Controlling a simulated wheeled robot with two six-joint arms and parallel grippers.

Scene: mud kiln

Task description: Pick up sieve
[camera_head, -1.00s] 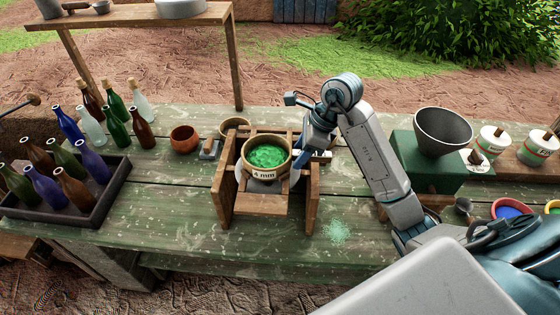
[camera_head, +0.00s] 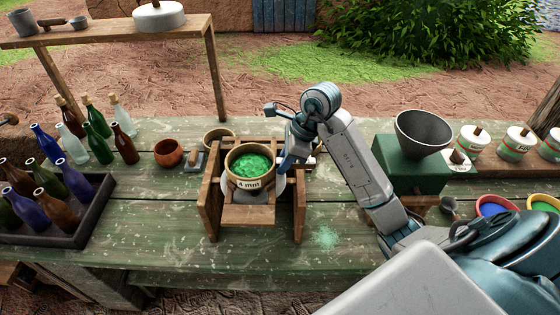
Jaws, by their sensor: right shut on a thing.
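The sieve (camera_head: 249,184) is a round tan container marked "4 mm", filled with green grains. It sits upright between the side boards of a wooden stand (camera_head: 211,200) on the green table. A pale rounded shape shows under it, partly hidden. My right gripper (camera_head: 285,165) comes in from the right and is shut at the right side of the sieve, at its rim. Its fingertips are small and partly hidden. I cannot tell whether the sieve is lifted clear of the stand. My left gripper is out of view.
Bottles stand in a dark crate (camera_head: 88,218) and behind it at the left. A brown bowl (camera_head: 168,155) is left of the stand. A green mill (camera_head: 410,170) with a grey funnel, lidded tins and coloured bowls are at the right.

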